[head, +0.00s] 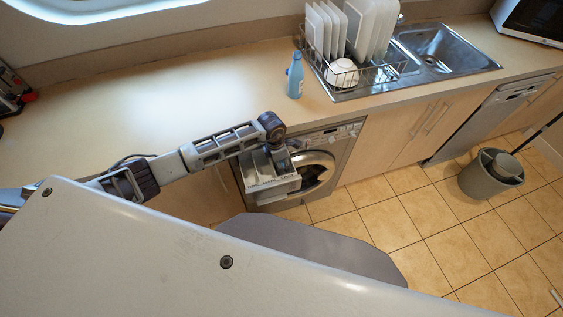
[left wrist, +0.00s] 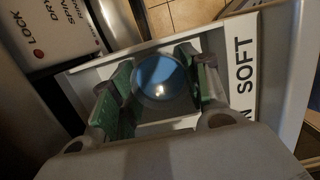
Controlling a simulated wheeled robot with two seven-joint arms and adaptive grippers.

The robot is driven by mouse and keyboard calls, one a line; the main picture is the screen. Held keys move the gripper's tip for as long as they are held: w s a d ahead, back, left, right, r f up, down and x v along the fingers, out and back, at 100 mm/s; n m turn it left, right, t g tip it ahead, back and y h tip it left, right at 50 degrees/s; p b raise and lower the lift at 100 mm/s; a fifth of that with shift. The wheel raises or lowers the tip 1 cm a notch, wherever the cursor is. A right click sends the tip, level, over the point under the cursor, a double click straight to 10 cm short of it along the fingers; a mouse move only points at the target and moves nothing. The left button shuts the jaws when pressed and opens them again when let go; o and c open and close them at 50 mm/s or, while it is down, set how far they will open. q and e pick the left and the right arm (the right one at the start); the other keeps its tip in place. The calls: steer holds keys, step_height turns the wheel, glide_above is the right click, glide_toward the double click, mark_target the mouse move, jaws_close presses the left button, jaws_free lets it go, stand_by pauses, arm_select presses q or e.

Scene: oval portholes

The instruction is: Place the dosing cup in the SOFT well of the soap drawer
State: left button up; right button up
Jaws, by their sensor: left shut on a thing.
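The dosing cup (left wrist: 160,75) is a round blue cup. In the left wrist view it sits between the two green-padded fingers of my left gripper (left wrist: 158,84), which is shut on it. The white soap drawer (head: 274,187) is pulled out of the washing machine, and my left gripper is over it in the head view. In the left wrist view the cup appears within the drawer's outline, beside the SOFT lettering on the drawer front (left wrist: 245,65). I cannot tell its height over the well floor. In the head view the cup cannot be made out. My right gripper is not in view.
The washing machine (head: 340,150) stands under the wooden counter (head: 130,90). A blue bottle (head: 295,77) stands on the counter above it, beside a dish rack (head: 372,76) with plates. A sink (head: 440,50) is further right. A grey bin (head: 491,174) stands on the tiled floor.

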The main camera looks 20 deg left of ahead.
arm_select(q)
steer(key=o, duration=0.8)
steer(key=shift+o, duration=0.2)
steer(key=shift+r, duration=0.1)
step_height(320, 180, up, 12)
steer(key=s+a+b, duration=0.1)
steer(key=shift+a, duration=0.25)
